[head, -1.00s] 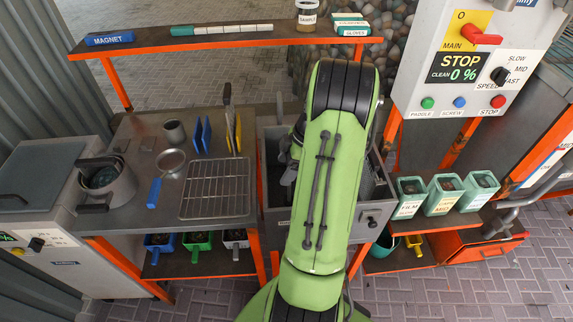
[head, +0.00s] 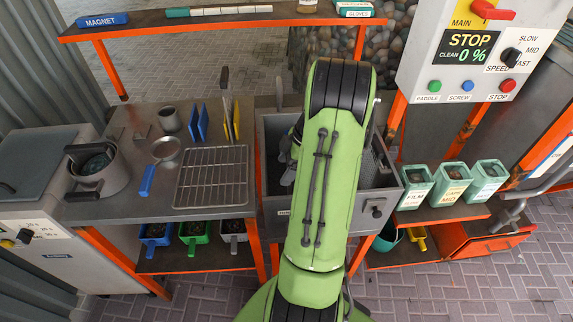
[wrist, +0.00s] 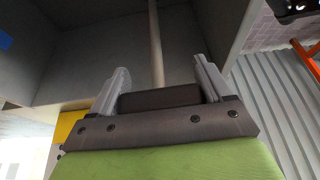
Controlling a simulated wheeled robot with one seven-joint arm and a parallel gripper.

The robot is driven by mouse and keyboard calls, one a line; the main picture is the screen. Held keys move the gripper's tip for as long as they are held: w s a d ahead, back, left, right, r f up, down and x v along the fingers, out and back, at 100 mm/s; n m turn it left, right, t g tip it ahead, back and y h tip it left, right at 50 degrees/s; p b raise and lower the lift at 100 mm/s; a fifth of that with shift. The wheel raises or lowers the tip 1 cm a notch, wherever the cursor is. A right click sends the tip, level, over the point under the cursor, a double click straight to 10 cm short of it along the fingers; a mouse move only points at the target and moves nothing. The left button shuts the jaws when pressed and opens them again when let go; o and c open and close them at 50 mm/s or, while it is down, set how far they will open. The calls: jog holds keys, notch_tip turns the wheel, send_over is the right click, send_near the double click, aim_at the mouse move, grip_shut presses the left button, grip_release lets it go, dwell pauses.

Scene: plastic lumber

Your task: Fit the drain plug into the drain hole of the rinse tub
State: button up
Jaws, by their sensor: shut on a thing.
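The rinse tub (head: 272,218) is a grey metal basin in the middle of the head view, largely covered by my green arm. Its grey inner walls also show in the wrist view (wrist: 90,60). My gripper (wrist: 160,68) is inside or just over the tub. The drain hole is hidden in both views.
A steel table on the left holds a wire rack (head: 212,178), a blue-handled strainer (head: 163,152) and a pot (head: 98,172). A shelf (head: 225,28) spans behind. Green bins (head: 452,187) and a control panel (head: 470,50) stand on the right.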

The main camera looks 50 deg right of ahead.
jog(key=shift+f+b, duration=2.25)
jog(key=shift+f, duration=0.45)
jog(key=o, duration=1.4)
jog(key=shift+r, duration=0.1)
jog(key=p+v, duration=0.5)
jog(key=v, duration=1)
jog(key=shift+r, duration=0.35)
